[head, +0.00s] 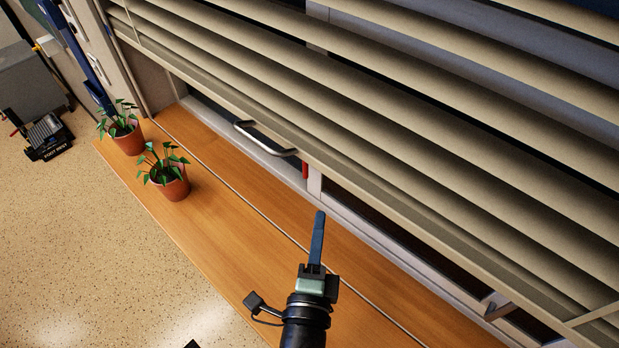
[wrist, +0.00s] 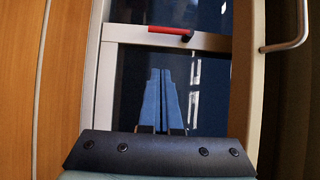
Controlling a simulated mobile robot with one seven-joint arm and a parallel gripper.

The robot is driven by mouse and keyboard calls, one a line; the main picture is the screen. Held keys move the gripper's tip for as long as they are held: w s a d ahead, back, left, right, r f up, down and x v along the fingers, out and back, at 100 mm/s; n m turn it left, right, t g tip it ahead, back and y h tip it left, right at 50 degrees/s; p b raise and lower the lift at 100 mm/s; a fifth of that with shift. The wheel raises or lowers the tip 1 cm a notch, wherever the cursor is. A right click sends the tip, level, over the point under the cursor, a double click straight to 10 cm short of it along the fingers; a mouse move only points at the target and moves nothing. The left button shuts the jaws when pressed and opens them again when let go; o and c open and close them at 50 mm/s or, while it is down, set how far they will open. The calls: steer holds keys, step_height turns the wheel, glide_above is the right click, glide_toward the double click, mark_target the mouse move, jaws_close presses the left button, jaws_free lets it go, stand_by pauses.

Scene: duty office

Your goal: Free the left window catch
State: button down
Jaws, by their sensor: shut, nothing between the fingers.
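A red window catch (head: 305,169) shows in the head view on the pale window frame, just below the bottom rail of the blind. In the wrist view the red catch (wrist: 168,30) lies along a white bar of the frame, with a dark end at its right. My gripper (head: 319,214) has long blue fingers. They are shut and empty, over the wooden sill and pointing at the window. The fingertips also show in the wrist view (wrist: 160,72), below the catch and apart from it. The blind hides the upper window.
Two potted plants (head: 127,138) (head: 170,182) stand at the left of the wooden sill (head: 225,240). A thin cord (head: 235,190) runs along the sill.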

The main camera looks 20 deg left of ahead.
steer(key=w+a+p, duration=0.3)
steer(key=w+a, duration=0.2)
steer(key=w, duration=0.3)
steer(key=shift+f+b, duration=0.2)
steer(key=shift+b, duration=0.15)
